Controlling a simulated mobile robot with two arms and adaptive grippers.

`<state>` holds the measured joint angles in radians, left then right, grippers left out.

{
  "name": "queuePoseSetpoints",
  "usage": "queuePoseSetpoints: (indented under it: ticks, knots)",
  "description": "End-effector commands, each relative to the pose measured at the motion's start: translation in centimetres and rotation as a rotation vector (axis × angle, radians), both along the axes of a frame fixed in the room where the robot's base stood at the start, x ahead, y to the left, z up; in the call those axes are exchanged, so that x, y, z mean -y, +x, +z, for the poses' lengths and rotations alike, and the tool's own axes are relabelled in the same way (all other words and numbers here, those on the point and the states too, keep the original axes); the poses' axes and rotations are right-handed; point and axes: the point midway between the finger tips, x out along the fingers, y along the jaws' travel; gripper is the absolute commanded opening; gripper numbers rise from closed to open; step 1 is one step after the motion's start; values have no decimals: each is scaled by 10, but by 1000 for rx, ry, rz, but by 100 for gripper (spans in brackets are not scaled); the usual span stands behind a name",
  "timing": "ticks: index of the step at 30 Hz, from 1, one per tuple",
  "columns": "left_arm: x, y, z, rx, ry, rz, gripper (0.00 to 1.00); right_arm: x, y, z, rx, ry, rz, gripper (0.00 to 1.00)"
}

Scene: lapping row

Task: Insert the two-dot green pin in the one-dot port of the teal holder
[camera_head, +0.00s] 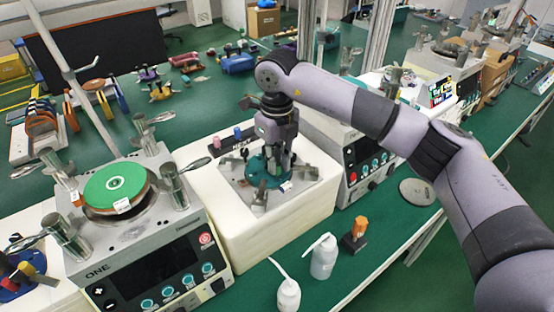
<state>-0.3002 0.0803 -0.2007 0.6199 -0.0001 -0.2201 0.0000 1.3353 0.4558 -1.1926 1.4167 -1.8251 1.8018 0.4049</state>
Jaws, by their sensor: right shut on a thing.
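My right gripper (270,165) points down over the teal holder (254,170), which sits on the grey plate of a white block in the middle. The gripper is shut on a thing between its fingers. It is probably the green pin, but the fingers hide it and I cannot make out its colour or dots. I cannot tell whether its tip is in a port or above one. The gripper covers much of the teal holder, so its port markings do not show. My left gripper is not in view.
A dark rack (228,152) with a pink pin (237,132) and a blue pin (214,142) stands behind. A lapping machine (150,270) is at left.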

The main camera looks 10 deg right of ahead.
Motion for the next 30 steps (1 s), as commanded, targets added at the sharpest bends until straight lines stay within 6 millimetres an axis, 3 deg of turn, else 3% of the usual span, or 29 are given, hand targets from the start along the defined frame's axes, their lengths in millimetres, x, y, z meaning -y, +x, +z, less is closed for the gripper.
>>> queuePoseSetpoints:
  ticks: [11, 12, 21, 30]
  knots:
    - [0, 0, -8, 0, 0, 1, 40, 0, 0, -11, 0, 0, 0, 0]
    - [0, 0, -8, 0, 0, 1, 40, 0, 0, -11, 0, 0, 0, 15]
    - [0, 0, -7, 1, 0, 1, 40, 0, 0, -10, 0, -1, 0, 35]
    - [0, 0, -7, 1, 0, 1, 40, 1, 1, -10, 2, -1, -3, 38]
